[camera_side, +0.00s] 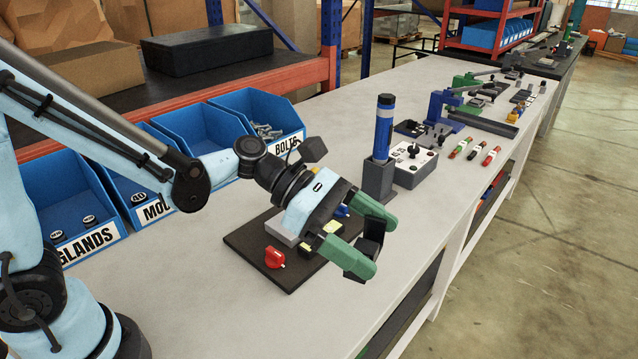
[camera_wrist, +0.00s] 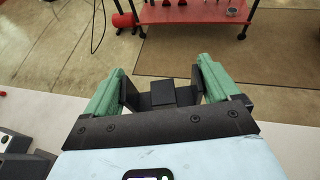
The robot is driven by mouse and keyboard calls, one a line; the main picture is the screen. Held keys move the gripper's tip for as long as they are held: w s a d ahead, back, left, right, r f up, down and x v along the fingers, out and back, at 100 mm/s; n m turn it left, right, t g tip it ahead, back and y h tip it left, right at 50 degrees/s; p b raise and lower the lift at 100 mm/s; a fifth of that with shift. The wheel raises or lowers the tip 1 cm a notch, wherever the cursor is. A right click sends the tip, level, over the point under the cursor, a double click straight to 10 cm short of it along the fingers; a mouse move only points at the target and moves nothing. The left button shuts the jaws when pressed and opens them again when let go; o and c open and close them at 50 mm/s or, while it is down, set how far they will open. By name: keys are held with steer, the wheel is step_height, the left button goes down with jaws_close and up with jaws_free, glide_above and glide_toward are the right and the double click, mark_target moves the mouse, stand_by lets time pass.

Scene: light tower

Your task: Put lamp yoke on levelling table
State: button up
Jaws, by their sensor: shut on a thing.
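The lamp yoke (camera_side: 371,240) is a black U-shaped bracket. My gripper (camera_side: 376,246) is shut on it, with a green finger on either side, and holds it out beyond the dark base board, near the bench's front edge. In the wrist view, the yoke (camera_wrist: 162,93) sits between the green fingers of my gripper (camera_wrist: 160,78). What looks like the levelling table (camera_side: 281,228) is a grey block with red, yellow and blue knobs on the dark base board (camera_side: 252,245). My gripper hides much of it.
A grey holder with a blue cylinder (camera_side: 384,130) and a pale control box (camera_side: 413,165) stand just behind my gripper. Blue bins (camera_side: 205,135) line the bench's left side. The near bench surface (camera_side: 200,300) is clear.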

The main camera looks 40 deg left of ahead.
steer(key=w+a+r+n+t+y, duration=0.2)
steer(key=a+r+n+t+y, duration=0.35)
steer(key=a, duration=0.55)
steer(key=w+a+r+n+t+y, duration=0.2)
steer(key=a+r+n+t+y, duration=0.15)
steer(key=a+r+n, duration=0.45)
steer(key=s+d+f+m+g+h, duration=0.1)
steer(key=d+f+m+g+h, duration=0.1)
steer(key=d, duration=0.4)
steer(key=s+d+f+m+g+h, duration=0.1)
steer(key=d+f+m+g+h, duration=0.2)
steer(key=d+f+m, duration=0.3)
steer(key=s+d+f+m+g+h, duration=0.1)
steer(key=d+f+m+g+h, duration=0.2)
steer(key=d, duration=0.3)
steer(key=shift+f+m+h, duration=0.5)
steer(key=shift+f+m, duration=0.35)
steer(key=s+d+f+m+g, duration=0.3)
steer(key=s+d, duration=0.1)
steer(key=shift+s+f+h, duration=0.2)
steer(key=shift+s+h, duration=0.1)
steer(key=shift+s, duration=0.05)
steer(key=shift+w, duration=0.1)
